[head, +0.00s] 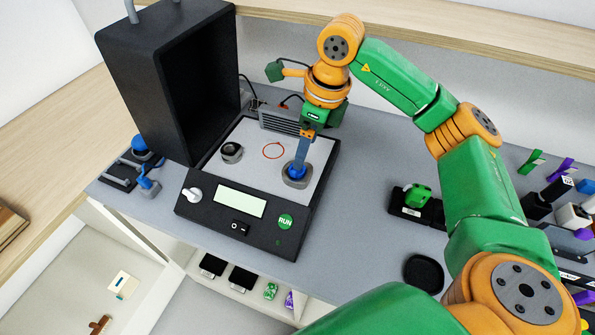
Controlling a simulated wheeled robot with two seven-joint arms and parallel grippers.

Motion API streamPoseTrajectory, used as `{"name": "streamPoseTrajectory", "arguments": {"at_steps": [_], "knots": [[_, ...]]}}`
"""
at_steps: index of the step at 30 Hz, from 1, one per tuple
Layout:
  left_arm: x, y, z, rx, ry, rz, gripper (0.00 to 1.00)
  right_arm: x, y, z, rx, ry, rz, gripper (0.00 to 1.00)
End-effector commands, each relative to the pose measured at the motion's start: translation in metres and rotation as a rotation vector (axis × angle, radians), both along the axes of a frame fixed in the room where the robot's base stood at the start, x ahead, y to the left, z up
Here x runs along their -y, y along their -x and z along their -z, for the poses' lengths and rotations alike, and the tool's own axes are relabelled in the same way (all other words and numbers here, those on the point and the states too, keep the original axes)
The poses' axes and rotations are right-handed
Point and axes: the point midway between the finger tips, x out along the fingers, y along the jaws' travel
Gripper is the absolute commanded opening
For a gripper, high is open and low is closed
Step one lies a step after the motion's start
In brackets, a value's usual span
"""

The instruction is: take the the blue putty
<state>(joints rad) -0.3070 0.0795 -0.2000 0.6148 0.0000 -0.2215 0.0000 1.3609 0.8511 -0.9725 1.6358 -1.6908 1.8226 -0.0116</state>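A blue piece (297,173) sits in a dark grey ring on the light plate of the black test box. I take it for the blue putty, but its material is not clear. My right gripper (302,152) points down at it from above, its narrow fingers reaching the piece. The fingers look in line from here, so whether they are apart or closed on it is hidden. Other blue parts show at the left, a round one (140,143) and a lower one (149,186) on small black stands. My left gripper is not in view.
The black box's tall lid (170,80) stands open at its left. A second dark ring (231,152) and a red circle (273,151) are on the plate. A green object (418,195) sits on a black base. Coloured tools crowd the right edge. A wooden shelf (480,47) runs behind.

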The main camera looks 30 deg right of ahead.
Motion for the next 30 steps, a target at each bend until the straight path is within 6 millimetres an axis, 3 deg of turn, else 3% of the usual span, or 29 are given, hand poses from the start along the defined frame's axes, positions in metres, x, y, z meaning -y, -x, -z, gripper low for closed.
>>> {"name": "streamPoseTrajectory", "arguments": {"at_steps": [1,7,17,30], "knots": [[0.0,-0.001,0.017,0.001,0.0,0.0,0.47,-0.001,-0.002,0.019,0.0,0.0,0.0,0.8],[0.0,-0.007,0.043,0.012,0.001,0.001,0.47,-0.006,-0.007,0.055,-0.002,-0.001,0.0,0.8],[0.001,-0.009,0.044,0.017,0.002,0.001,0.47,-0.008,-0.009,0.059,0.0,0.0,0.0,0.8],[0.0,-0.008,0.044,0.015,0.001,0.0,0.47,-0.008,-0.009,0.059,-0.001,-0.001,0.0,0.22]]}}
